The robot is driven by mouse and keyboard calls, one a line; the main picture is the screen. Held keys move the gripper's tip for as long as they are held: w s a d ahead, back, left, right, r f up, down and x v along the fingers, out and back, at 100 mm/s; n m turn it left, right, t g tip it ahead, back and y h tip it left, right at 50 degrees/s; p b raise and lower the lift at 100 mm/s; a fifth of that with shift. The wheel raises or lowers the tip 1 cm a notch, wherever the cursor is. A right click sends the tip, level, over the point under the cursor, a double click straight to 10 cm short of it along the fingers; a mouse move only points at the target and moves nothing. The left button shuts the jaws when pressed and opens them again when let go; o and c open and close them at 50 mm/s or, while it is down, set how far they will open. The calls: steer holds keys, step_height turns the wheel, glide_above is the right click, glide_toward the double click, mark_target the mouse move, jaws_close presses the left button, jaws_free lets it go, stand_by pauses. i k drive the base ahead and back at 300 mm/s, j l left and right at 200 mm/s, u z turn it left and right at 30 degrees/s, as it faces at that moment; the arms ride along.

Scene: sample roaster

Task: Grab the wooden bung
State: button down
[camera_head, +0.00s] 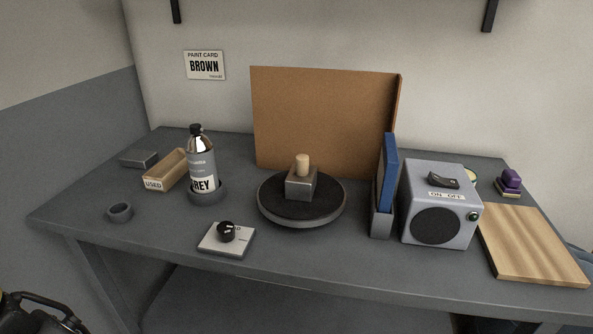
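The wooden bung (302,163) is a short, pale, upright cylinder. It stands on or in the top of a grey metal block (301,184); I cannot tell how deep it sits. The block is near the middle of a round, dark turntable (268,211) on the grey bench. What looks like my gripper (42,312), black and cut off by the frame, is at the bottom left corner. It is far from the bung and off the bench's front left side. Its fingertips are not clear enough to show whether it is open.
A brown board (325,115) stands behind the turntable. A bottle (201,160) and wooden box (165,170) stand left, a dial box (228,240) in front. A blue panel (387,180) in a grey holder, a grey ON/OFF unit (440,205) and a wooden board (532,245) are right.

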mark_target(302, 161)
steer(key=j+z, duration=0.25)
steer(key=z, duration=0.25)
steer(key=j+z, duration=0.25)
steer(key=z, duration=0.2)
steer(key=k+j+z, duration=0.15)
steer(key=z, duration=0.35)
